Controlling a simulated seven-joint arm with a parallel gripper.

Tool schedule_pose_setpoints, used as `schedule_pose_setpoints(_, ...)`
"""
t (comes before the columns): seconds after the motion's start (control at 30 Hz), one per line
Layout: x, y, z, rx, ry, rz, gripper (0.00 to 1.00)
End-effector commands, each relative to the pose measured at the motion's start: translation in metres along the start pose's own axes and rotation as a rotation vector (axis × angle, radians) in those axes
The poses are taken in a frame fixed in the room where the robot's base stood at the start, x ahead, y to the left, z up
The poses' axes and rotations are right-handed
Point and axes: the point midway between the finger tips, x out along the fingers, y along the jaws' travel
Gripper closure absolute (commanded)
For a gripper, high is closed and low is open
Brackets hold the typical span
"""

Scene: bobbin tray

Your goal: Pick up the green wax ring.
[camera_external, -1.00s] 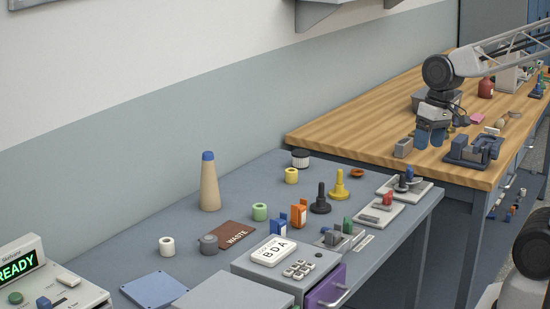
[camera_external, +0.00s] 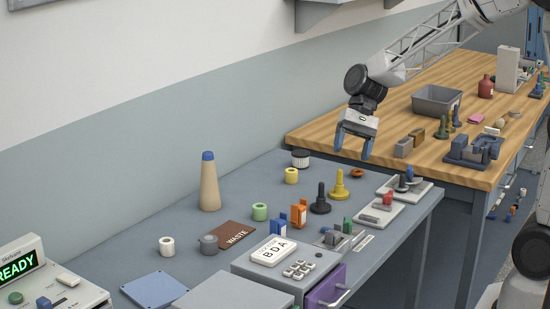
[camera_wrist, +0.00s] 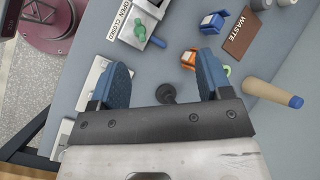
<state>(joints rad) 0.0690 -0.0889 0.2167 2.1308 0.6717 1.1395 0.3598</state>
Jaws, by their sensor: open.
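The green wax ring (camera_external: 260,211) is a short pale-green roll with a hole. It stands on the grey bench in the external view, between the tall cone and the blue and orange holders. In the wrist view a sliver of pale green (camera_wrist: 227,70), likely the ring, shows beside the right finger, which hides most of it. My gripper (camera_external: 352,146) is open and empty, with blue fingers pointing down. It is high above the bench's far right part, well to the right of the ring. The wrist view shows the fingers apart (camera_wrist: 163,70), with a black peg between them.
A tan cone (camera_external: 210,185) stands behind the ring. A yellow ring (camera_external: 291,175), orange holder (camera_external: 298,217), black peg (camera_external: 320,204), yellow peg (camera_external: 339,188) and brown WASTE plate (camera_external: 236,232) surround it. A white ring (camera_external: 167,246) and grey pot (camera_external: 209,244) sit left.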

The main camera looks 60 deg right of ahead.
Motion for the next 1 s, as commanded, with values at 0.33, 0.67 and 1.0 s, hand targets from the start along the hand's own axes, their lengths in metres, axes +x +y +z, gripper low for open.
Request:
schedule_pose_setpoints(0.33, 0.03, -0.045, -0.063, 0.212, -0.144, -0.094, 0.28)
schedule_pose_setpoints(0.67, 0.062, -0.08, -0.128, 0.411, -0.282, -0.18, 0.28)
schedule_pose_setpoints(1.0, 0.1, -0.108, -0.198, 0.61, -0.421, -0.266, 0.28)
